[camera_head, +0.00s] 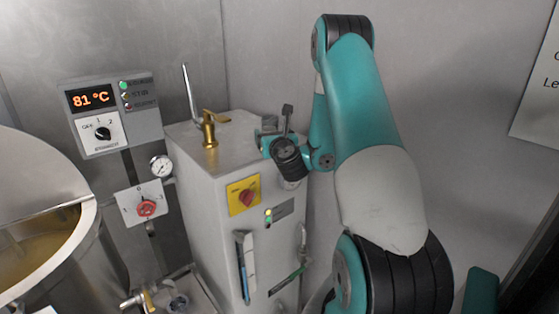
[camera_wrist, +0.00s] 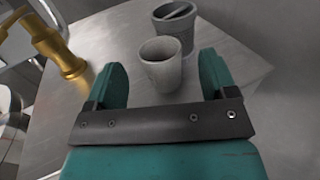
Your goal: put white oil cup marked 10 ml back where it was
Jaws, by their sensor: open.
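A small pale grey-white cup (camera_wrist: 161,70) stands upright on the metal top of the cabinet (camera_wrist: 120,40) in the wrist view. No marking on it can be read. My gripper (camera_wrist: 162,66) is open, with one teal finger on each side of this cup and visible gaps to both. A second, grey cup (camera_wrist: 174,25) with a dark stick-like piece across its mouth stands just behind it. In the head view my gripper (camera_head: 272,128) is over the back right of the cabinet top; the cups cannot be made out clearly there.
A brass fitting with a lever (camera_head: 209,130) stands on the cabinet top (camera_head: 185,145), left of my gripper; it also shows in the wrist view (camera_wrist: 60,50). A wall is close behind and right. A steel vat (camera_head: 75,240) stands at the left.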

